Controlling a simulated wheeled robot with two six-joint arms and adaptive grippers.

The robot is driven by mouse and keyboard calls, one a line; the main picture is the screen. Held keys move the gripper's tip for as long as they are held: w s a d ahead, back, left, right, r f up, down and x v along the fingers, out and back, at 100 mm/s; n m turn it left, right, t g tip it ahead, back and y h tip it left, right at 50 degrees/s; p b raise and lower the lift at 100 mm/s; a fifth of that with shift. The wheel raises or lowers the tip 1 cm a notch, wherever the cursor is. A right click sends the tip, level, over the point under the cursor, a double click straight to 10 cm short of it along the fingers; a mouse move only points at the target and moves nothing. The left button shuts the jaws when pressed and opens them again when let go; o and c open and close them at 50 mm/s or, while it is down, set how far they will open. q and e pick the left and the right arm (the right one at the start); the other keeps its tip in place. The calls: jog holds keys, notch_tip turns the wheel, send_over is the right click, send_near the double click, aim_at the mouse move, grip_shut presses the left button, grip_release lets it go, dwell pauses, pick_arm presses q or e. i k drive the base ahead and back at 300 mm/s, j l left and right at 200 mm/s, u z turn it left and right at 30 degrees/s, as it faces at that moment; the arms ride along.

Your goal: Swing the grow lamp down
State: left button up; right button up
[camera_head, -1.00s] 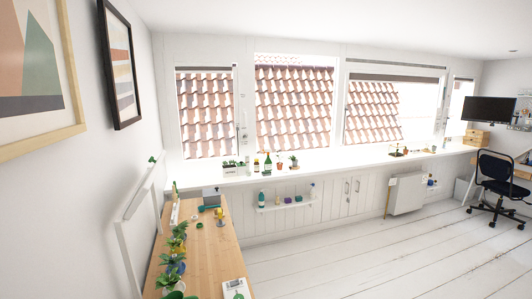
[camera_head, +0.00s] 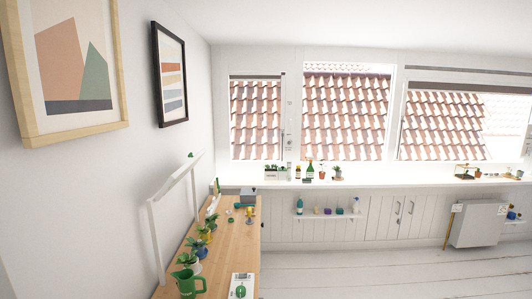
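A white frame that looks like the grow lamp (camera_head: 176,178) stands along the left side of the wooden desk (camera_head: 235,235), against the wall. Its long top bar is raised well above the potted plants (camera_head: 197,247), which stand in a row on the desk. A small green piece (camera_head: 190,155) sits at the far upper end of the bar. How the bar is hinged is too small to tell. Neither of my grippers is in view.
A green watering can (camera_head: 187,284) and a white card or device with a green mark (camera_head: 241,287) are at the desk's near end. A grey box (camera_head: 248,195) is at its far end. A white sill (camera_head: 400,180) runs under the windows. Open white floor (camera_head: 350,270) lies right of the desk.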

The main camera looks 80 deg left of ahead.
aim_at(177, 176)
jog(key=i+u, duration=0.35)
jog(key=i+l+u, duration=0.1)
jog(key=i+u, duration=0.3)
jog(key=i+l+u, duration=0.2)
jog(key=i+u, duration=0.15)
jog(key=i, duration=0.15)
jog(key=i+j+u, duration=0.25)
jog(key=u, duration=0.2)
jog(key=i+j+u, duration=0.15)
jog(key=u, duration=0.35)
jog(key=i+u, duration=0.7)
jog(key=u, duration=0.2)
jog(key=i+l+u, duration=0.2)
jog(key=u, duration=0.25)
jog(key=i+l+u, duration=0.3)
jog(key=u, duration=0.2)
jog(key=i+l+u, duration=0.2)
jog(key=l+u, duration=0.25)
jog(key=j, duration=0.1)
